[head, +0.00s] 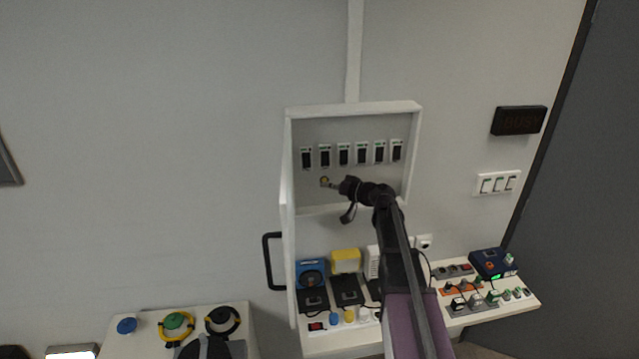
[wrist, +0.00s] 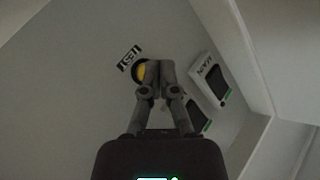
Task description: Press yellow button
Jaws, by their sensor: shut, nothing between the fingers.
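The yellow button (wrist: 141,73) is a small round button in a dark ring on the grey panel of an open wall box, beside a label reading TEST. In the wrist view my shut gripper (wrist: 153,66) partly covers it, with the fingertips right at the button. In the head view the button (head: 324,181) shows at the panel's lower left, and my gripper (head: 335,185) reaches it from the right. The fingers hold nothing. I cannot tell whether the fingertips touch the button or whether it is pushed in.
A row of several black switches (head: 343,154) sits above the button. The box (head: 353,107) has a raised white frame, and its door with a black handle (head: 268,261) hangs open at the left. Below, a shelf holds many small devices, including a yellow box (head: 346,260).

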